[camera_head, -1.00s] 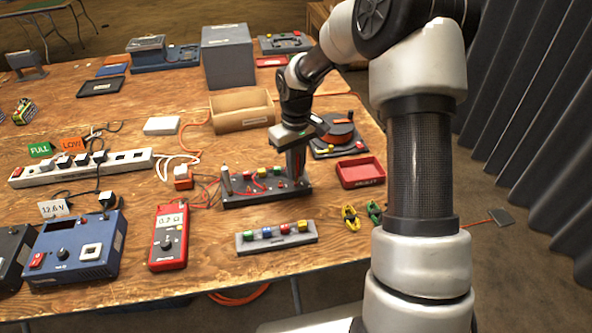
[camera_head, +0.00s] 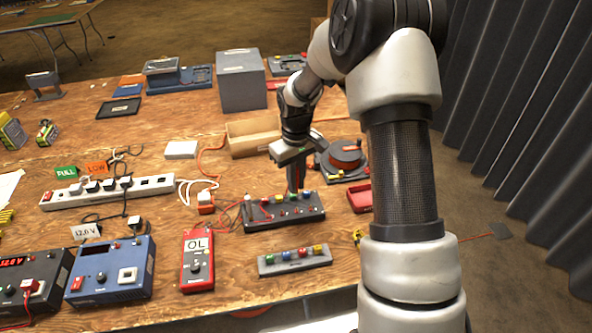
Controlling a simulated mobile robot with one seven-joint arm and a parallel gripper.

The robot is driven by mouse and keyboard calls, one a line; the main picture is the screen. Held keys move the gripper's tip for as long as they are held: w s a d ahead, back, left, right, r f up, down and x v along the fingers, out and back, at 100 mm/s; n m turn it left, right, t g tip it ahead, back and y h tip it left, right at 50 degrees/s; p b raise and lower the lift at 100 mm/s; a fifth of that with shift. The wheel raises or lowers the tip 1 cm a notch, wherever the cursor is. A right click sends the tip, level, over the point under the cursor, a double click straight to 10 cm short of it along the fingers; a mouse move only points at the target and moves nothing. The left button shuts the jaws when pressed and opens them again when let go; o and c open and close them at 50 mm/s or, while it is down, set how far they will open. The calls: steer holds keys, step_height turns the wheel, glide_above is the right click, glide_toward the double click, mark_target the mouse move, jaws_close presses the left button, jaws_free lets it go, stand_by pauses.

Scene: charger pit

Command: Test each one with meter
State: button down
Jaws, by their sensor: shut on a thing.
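The handheld red meter (camera_head: 198,262) lies on the table, its display reading OL. A dark test block (camera_head: 285,214) behind it carries small coloured pieces and red leads along its top. My gripper (camera_head: 295,188) points down at the back edge of this block, right of its middle. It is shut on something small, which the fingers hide. A grey rack (camera_head: 295,262) in front holds a row of small coloured pieces, including green, blue and yellow. A red tray (camera_head: 359,198) is partly hidden by my arm.
A power strip (camera_head: 108,192) with plugs, FULL and LOW tags, an open cardboard box (camera_head: 252,138) and a grey box (camera_head: 242,82) lie behind. Bare wood lies between meter and rack.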

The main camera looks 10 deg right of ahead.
steer(key=shift+d+f+b, duration=0.1)
steer(key=shift+f+b, duration=1.9)
steer(key=shift+f, duration=1.1)
steer(key=shift+f+b, duration=0.55)
steer(key=shift+f, duration=0.35)
stand_by(0.4)
steer(key=c, duration=1.4)
jaws_free()
steer(key=shift+o, duration=0.2)
steer(key=shift+r, duration=0.15)
steer(key=shift+r+p, duration=2.55)
steer(key=shift+r, duration=1.05)
